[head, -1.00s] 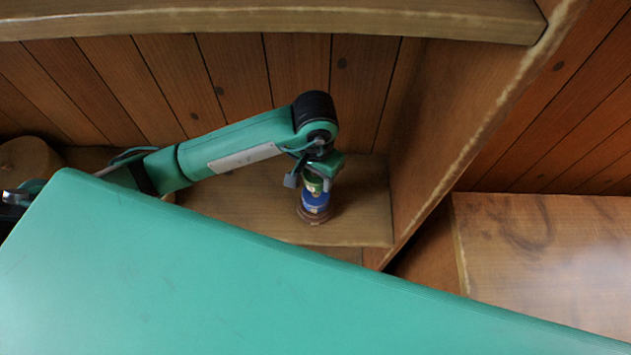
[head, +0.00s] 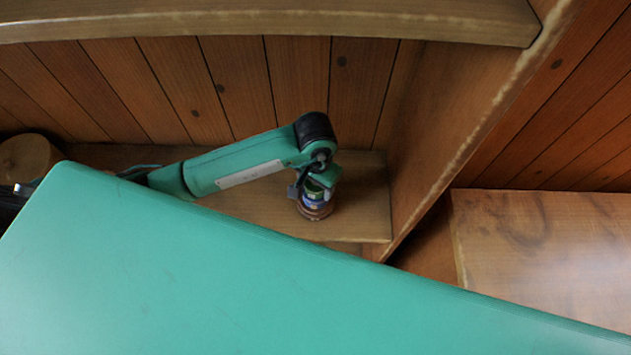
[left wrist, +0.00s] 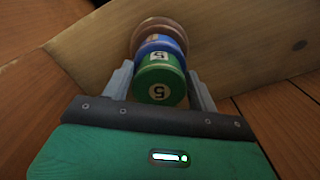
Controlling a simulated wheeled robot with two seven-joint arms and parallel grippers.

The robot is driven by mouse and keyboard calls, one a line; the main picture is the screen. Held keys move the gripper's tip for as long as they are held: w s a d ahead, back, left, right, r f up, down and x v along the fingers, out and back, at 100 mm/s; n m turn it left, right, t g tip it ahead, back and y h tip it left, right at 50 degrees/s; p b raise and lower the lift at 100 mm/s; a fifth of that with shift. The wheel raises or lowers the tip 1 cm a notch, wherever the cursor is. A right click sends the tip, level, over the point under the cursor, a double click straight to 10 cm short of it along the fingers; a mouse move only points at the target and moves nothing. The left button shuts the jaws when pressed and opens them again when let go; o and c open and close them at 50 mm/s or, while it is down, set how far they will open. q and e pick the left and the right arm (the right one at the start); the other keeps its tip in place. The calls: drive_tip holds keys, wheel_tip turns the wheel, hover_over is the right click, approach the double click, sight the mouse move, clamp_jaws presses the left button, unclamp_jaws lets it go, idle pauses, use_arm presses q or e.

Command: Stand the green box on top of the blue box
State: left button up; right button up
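The green box (left wrist: 160,82) is a round green spool with a white "5" label. It is between the fingers of my left gripper (left wrist: 161,72), which look closed on its sides. It also shows small in the head view, mostly behind the gripper (head: 319,184). The blue box (left wrist: 158,47), a round blue spool with a "5" label, is directly below the green one and in line with it. I cannot tell whether a thin gap remains between them. The blue box shows partly in the head view (head: 310,199). My right gripper is not in view.
A brown round piece (head: 315,212) is under the blue box on the wooden shelf (head: 360,215). A wooden side panel (head: 440,150) rises to the right, and an upper shelf (head: 280,22) runs above. A round wooden piece (head: 27,158) stands at far left.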

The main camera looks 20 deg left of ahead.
use_arm(q)
drive_tip(key=shift+o, duration=0.9)
drive_tip(key=shift+r, duration=0.4)
wheel_tip(320, 180, up, 10)
drive_tip(key=b, duration=0.3)
drive_tip(key=shift+r, duration=0.1)
drive_tip(key=shift+r+b, duration=0.3)
drive_tip(key=shift+r, duration=0.4)
drive_tip(key=shift+s+f, duration=0.1)
